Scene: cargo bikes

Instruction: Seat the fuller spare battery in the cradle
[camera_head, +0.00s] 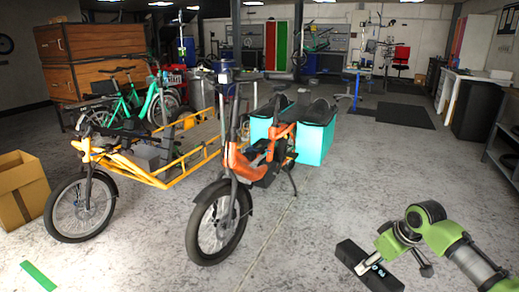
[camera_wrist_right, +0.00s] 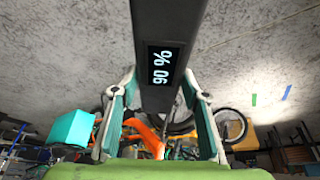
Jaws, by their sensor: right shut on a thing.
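My right gripper (camera_head: 372,262) is shut on a black, block-shaped battery (camera_head: 384,281), at the lower right of the head view. In the right wrist view the battery (camera_wrist_right: 168,25) sits between both fingers, and its display (camera_wrist_right: 162,66) reads 90 %. The battery is held tilted, with the grey floor behind it. An orange cargo bike (camera_head: 236,160) stands upright left of the gripper and apart from it. I cannot make out the cradle or another spare battery. My left gripper is not in view.
Turquoise boxes (camera_head: 313,140) flank the orange bike's rear. A yellow cargo bike (camera_head: 150,172) stands left of it, near a cardboard box (camera_head: 22,190). The floor between bike and bench is open, with a dark mat (camera_head: 403,115).

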